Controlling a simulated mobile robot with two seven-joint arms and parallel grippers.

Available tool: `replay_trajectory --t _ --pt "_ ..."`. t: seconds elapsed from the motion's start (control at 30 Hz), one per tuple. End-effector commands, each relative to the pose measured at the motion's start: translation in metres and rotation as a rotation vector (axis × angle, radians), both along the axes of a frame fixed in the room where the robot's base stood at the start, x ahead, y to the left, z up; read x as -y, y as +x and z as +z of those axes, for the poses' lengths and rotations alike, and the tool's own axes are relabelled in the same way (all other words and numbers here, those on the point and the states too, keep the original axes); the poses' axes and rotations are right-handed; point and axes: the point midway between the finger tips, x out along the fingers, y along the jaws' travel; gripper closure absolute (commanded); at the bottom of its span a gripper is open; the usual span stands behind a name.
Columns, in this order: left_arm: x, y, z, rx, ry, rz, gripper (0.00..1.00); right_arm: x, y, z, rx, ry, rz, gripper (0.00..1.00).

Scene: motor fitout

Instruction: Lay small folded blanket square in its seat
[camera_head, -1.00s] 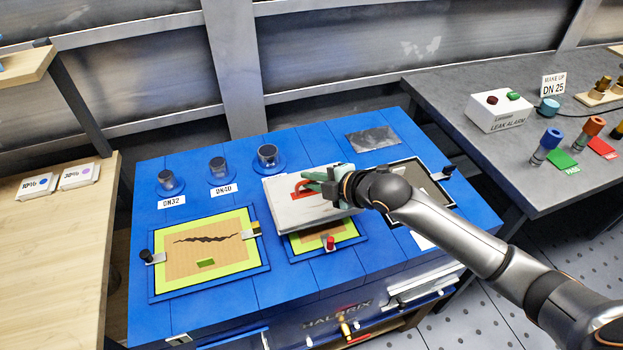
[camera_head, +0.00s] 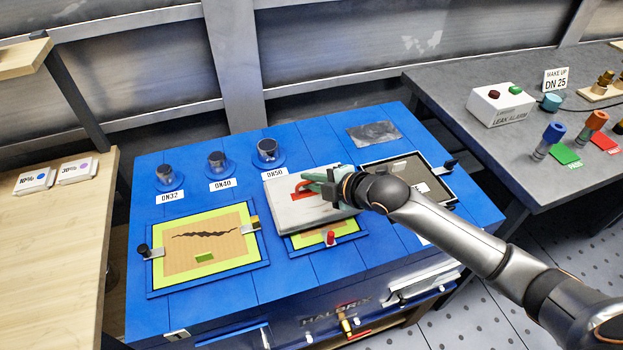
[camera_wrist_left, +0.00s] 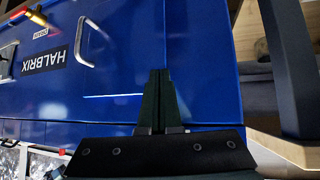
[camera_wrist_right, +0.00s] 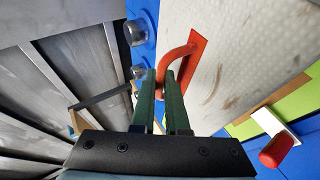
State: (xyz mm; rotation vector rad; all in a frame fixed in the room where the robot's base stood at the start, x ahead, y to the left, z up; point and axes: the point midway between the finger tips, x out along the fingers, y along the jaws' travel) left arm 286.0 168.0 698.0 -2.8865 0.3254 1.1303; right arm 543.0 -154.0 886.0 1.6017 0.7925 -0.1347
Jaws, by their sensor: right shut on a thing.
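The folded blanket (camera_head: 312,215) is a pale, stained square slab with a red handle (camera_head: 303,187). My right gripper (camera_head: 325,188) is shut on that handle. The right wrist view shows its fingers (camera_wrist_right: 171,78) at the red handle (camera_wrist_right: 190,62), with the pale blanket (camera_wrist_right: 250,45) beyond. The blanket is over a small yellow-green framed panel (camera_head: 350,236) on the blue bench, hiding most of it; I cannot tell whether it touches. A dark-framed recess (camera_head: 437,180) lies to the right, partly behind my arm. My left gripper (camera_wrist_left: 157,75) is shut and empty before the blue bench front.
A larger framed panel with a crack (camera_head: 205,243) lies to the left. Clamps with black (camera_head: 143,249) and red knobs (camera_head: 330,238) edge the panels. Several capped posts (camera_head: 268,150) stand behind. A grey sheet (camera_head: 373,133) lies at the back right.

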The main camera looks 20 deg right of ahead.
Motion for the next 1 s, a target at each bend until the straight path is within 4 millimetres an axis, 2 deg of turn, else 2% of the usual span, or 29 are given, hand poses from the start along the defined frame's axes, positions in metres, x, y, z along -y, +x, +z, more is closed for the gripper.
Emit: replay_trajectory --t 1.0 --pt "0.0 -0.0001 0.0062 0.0 0.0 0.0 1.0 0.0002 0.0009 0.0011 0.004 0.001 0.0 1.0"
